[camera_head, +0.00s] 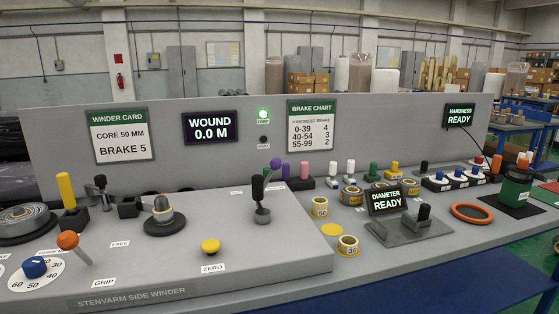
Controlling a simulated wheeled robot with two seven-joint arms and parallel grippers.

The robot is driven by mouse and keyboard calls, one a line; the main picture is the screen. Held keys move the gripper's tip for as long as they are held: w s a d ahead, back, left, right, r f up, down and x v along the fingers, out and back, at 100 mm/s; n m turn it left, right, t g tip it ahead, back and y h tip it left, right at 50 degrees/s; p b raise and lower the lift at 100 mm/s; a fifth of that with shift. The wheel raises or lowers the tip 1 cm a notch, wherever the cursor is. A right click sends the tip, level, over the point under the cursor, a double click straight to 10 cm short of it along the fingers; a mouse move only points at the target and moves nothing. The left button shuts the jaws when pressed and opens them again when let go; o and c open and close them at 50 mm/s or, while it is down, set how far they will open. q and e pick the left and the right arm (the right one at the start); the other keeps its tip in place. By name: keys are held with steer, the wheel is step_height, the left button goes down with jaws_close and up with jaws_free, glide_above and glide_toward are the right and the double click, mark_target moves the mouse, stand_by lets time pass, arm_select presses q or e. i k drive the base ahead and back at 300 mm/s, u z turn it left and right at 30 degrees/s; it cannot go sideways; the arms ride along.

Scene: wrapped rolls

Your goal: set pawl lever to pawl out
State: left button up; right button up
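No lever carries a readable pawl label, so I cannot tell for certain which one is the pawl lever. A purple-knobbed lever (275,163) stands at the back right of the winder deck, partly behind a black-handled lever (258,188); small white labels (237,192) near it are too small to read. An orange-knobbed lever (69,241) at the front left leans left, between labels FREE (120,244) and GRIP (104,282). Neither of my grippers is in view.
The grey winder deck (200,290) also holds a yellow button (210,247) by ZERO and a blue dial (35,267). The WOUND display (210,127) reads 0.0 M; a green lamp (263,114) is lit. Rolls, gauges and an orange ring (471,212) crowd the right bench.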

mark_target(275, 163)
steer(key=u, duration=0.3)
steer(key=i, duration=1.15)
steer(key=z, duration=0.5)
